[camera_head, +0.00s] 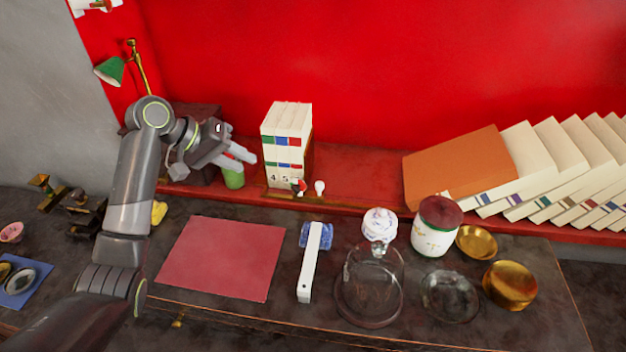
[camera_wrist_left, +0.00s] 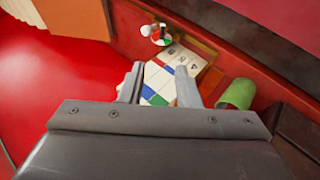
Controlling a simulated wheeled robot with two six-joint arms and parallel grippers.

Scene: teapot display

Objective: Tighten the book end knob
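An upright block of white books (camera_head: 287,140) with red, blue and green bands stands on the red shelf. A small white round knob (camera_head: 319,187) stands at its lower right front. It seems to show in the left wrist view as a pale knob (camera_wrist_left: 147,30), beyond the books (camera_wrist_left: 172,78). The book end itself is hard to make out. My left gripper (camera_head: 246,157) is left of the books, pointing toward them, apart from the knob. In the left wrist view its fingers (camera_wrist_left: 158,88) are spread with nothing held between them. My right gripper is not in view.
A small red, white and green object (camera_head: 299,186) sits beside the knob. A green cup (camera_head: 233,178) stands below my left gripper. Leaning books (camera_head: 560,160) fill the shelf's right. A red mat (camera_head: 222,257), a white bar (camera_head: 311,262) and glass dishes (camera_head: 370,285) lie in front.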

